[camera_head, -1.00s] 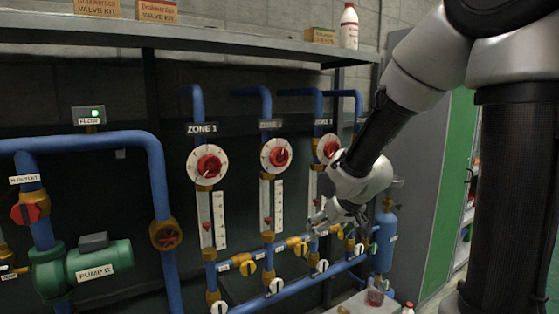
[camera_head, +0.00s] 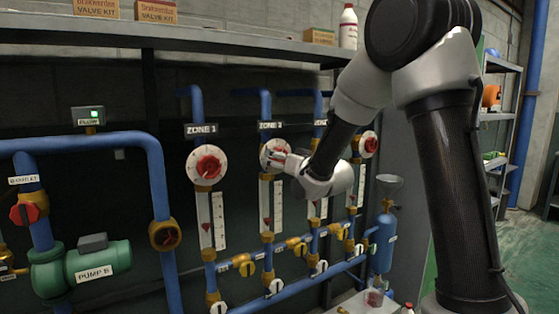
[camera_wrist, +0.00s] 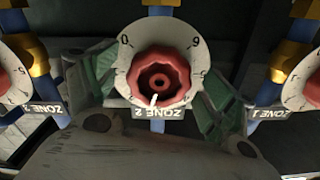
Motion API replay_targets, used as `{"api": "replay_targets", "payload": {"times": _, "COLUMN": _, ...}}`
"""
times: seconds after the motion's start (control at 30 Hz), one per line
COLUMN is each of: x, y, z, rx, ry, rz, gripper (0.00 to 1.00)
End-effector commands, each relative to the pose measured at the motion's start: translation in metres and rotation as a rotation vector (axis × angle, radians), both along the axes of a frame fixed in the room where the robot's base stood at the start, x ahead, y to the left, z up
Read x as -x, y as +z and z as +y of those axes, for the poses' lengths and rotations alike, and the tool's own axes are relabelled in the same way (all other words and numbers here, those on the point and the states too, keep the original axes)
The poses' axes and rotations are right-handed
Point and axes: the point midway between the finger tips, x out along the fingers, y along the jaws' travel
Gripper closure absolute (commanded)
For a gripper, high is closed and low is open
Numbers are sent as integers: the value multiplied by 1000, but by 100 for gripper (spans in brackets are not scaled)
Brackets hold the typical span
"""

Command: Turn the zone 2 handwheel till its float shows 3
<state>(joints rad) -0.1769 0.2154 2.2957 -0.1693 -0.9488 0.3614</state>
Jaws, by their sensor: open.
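The zone 2 handwheel (camera_head: 279,150) is red, on a round white dial, partly behind my fingertips in the head view. In the wrist view the handwheel (camera_wrist: 160,82) is upside down above its inverted ZONE 2 label (camera_wrist: 157,113), with a white mark on its label side. My gripper (camera_wrist: 160,80) is open, with a green-padded finger on each side of the wheel; I cannot tell whether they touch it. The gripper also shows in the head view (camera_head: 284,160). The zone 2 float (camera_head: 266,223) is small and red, low in its tube beside a white scale (camera_head: 278,205); its digits are too small to read.
The zone 1 handwheel (camera_head: 208,162) is to the left. My arm hides the zone 3 wheel; another red wheel (camera_head: 368,145) shows right of it. Yellow-handled valves (camera_head: 246,269) line the lower pipes. A shelf (camera_head: 200,45) overhangs the panel.

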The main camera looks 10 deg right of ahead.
Motion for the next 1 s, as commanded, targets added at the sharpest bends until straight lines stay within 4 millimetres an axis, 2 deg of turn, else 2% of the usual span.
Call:
{"api": "replay_targets", "payload": {"times": 0.13, "x": -9, "y": 0, "z": 3, "rx": 0, "ry": 0, "rz": 1, "gripper": 17}}
{"api": "replay_targets", "payload": {"times": 0.37, "x": -10, "y": 0, "z": 3, "rx": 1, "ry": 0, "rz": 1, "gripper": 17}}
{"api": "replay_targets", "payload": {"times": 0.47, "x": -10, "y": 0, "z": 3, "rx": 1, "ry": 0, "rz": 1, "gripper": 31}}
{"api": "replay_targets", "payload": {"times": 0.63, "x": -10, "y": 0, "z": 3, "rx": 1, "ry": -1, "rz": 1, "gripper": 62}}
{"api": "replay_targets", "payload": {"times": 1.0, "x": -10, "y": 0, "z": 3, "rx": 41, "ry": -1, "rz": -11, "gripper": 63}}
